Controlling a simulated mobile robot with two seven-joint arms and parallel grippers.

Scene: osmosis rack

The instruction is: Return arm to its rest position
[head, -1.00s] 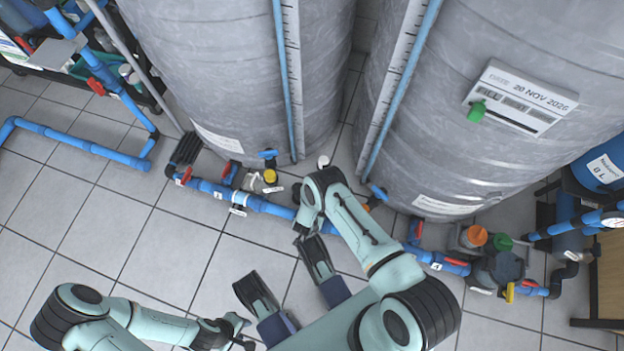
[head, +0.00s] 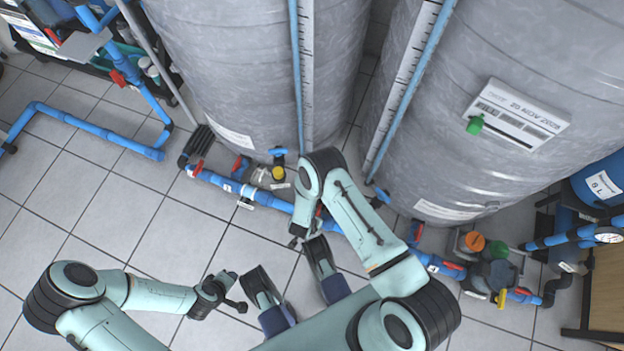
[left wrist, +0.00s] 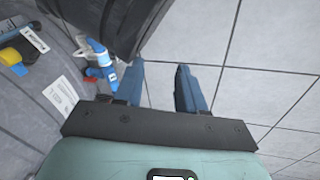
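My left arm comes in from the left in the head view, low over the tiled floor. My right arm rises from the lower right, bends at the dark elbow and folds down. I see nothing held by the left gripper.
Two large grey tanks (head: 240,70) (head: 490,60) stand behind the arms. A blue pipe (head: 268,203) with valves runs along their base, close to my right elbow. Another blue pipe (head: 90,128) lies at left. Tiled floor (head: 120,205) is clear at left.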

